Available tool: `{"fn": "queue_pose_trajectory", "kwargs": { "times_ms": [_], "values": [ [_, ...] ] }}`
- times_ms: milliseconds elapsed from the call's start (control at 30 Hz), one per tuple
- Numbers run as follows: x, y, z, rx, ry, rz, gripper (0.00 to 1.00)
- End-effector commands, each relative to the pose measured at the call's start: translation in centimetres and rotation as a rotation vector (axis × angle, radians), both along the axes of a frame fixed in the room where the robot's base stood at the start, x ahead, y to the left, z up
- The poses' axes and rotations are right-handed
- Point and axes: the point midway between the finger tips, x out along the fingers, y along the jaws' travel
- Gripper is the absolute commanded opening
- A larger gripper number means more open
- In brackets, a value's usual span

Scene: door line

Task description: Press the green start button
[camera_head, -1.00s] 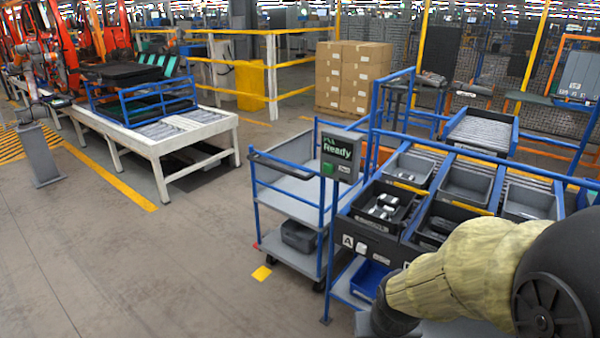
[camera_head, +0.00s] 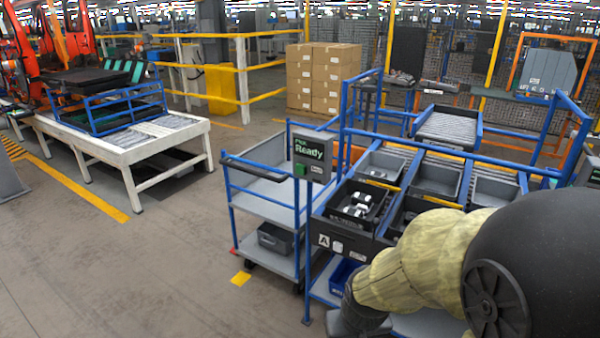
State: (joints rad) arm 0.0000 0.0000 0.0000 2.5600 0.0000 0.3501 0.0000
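A dark sign box (camera_head: 312,157) reading "Ready" is fixed at the corner of the blue-framed rack. A small green button (camera_head: 300,170) shows at its lower left, with a small pale label at its lower right. My arm, in a yellowish cover with a black joint, fills the lower right of the view. Its dark end points down at the bottom edge. My gripper's fingertips are not in view. The arm is apart from the sign box, to its lower right in the picture.
A blue-railed cart (camera_head: 268,190) stands left of the rack. Bins with parts (camera_head: 356,203) sit on the rack, beside my arm. A white conveyor table (camera_head: 125,150) stands at the left. The floor (camera_head: 150,270) in front is clear.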

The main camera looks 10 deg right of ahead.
Motion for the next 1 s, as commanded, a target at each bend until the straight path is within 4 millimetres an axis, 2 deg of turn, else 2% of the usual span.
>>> {"fn": "queue_pose_trajectory", "kwargs": {
  "times_ms": [33, 100, 133, 1000],
  "values": [
    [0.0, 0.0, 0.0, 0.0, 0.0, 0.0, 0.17],
    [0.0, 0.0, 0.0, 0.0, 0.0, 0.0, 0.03],
    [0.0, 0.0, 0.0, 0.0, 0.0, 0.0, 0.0],
    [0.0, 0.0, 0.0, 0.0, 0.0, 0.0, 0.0]
  ]
}}
